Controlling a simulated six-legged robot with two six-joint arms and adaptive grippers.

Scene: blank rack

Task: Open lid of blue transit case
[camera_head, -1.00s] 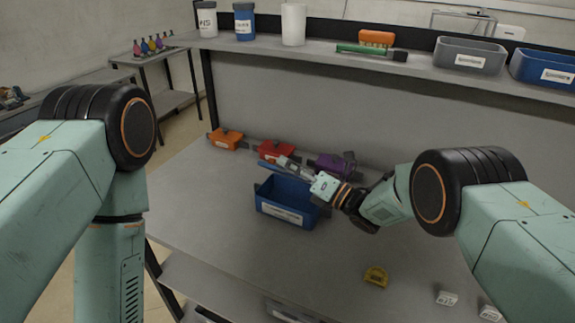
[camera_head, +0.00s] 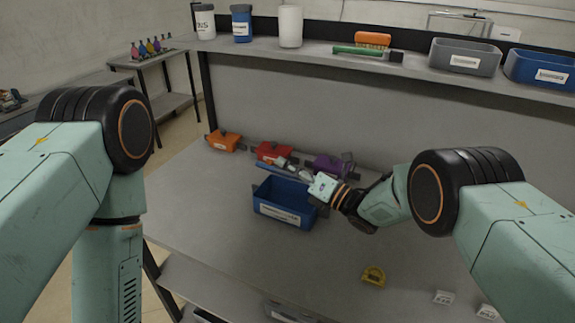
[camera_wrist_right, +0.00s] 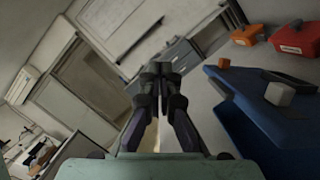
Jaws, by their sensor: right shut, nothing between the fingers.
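The blue transit case (camera_head: 263,207) stands on the bench with a white label on its front. Its top is open and the dark blue inside shows. A blue strip (camera_head: 268,170), which looks like the raised lid, shows along its back edge. The case also shows at the right of the right wrist view (camera_wrist_right: 243,125). My right gripper (camera_head: 285,164) is over the case's back right part, near that strip; contact cannot be told. Its fingers are together and empty in the right wrist view (camera_wrist_right: 161,70). My left gripper is out of the picture.
Orange (camera_head: 224,141), red (camera_head: 268,151) and purple (camera_head: 330,165) cases stand in a row behind the blue one. A yellow piece (camera_head: 373,276) and small white labels (camera_head: 443,297) lie at the front right. A shelf (camera_head: 400,66) with bins and jars crosses above.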

